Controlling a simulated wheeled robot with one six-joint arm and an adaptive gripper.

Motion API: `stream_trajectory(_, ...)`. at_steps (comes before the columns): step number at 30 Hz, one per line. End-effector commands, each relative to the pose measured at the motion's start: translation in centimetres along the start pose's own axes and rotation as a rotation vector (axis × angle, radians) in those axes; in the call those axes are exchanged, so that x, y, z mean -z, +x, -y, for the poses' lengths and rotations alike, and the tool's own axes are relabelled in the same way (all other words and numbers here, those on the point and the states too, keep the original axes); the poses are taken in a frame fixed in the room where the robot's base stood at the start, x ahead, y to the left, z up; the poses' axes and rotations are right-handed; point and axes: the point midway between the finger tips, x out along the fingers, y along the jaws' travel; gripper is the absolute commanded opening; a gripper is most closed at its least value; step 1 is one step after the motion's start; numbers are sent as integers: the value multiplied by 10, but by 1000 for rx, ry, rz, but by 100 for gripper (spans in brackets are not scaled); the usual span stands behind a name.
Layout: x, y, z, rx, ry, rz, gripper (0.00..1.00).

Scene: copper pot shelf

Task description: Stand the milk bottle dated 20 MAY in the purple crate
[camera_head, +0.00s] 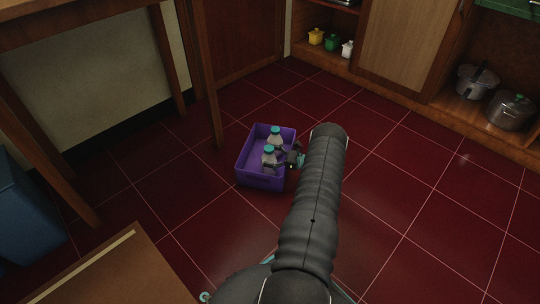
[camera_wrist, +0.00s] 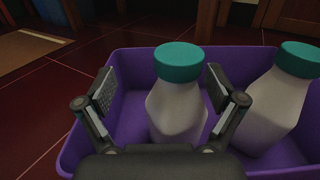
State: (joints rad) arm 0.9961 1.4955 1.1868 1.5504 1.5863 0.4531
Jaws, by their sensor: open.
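The purple crate (camera_head: 247,180) stands on the red tiled floor; its rim also shows in the wrist view (camera_wrist: 128,57). Two white bottles with teal caps stand in it. In the wrist view, one bottle (camera_wrist: 176,107) is between the open fingers of my gripper (camera_wrist: 160,90), with a visible gap at each side near the fingertips. The other bottle (camera_wrist: 272,108) is to the right and looks tilted in this view. In the head view they show as a nearer bottle (camera_head: 269,158) and a farther bottle (camera_head: 275,138). No date is readable on either bottle.
A wooden table's leg (camera_head: 210,80) stands just behind and left of the crate. Open shelves at the back right hold small jars (camera_head: 332,42) and metal pots (camera_head: 510,110). A blue object (camera_head: 25,215) is at the left. The floor right of the crate is clear.

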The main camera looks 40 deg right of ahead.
Motion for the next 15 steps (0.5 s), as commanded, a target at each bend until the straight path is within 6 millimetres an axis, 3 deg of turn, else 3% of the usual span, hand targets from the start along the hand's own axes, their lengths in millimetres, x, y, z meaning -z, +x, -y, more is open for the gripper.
stream_trajectory(3,-4,0,-4,2,9,-10,93)
stream_trajectory(15,-3,-81,-2,2,6,-6,93)
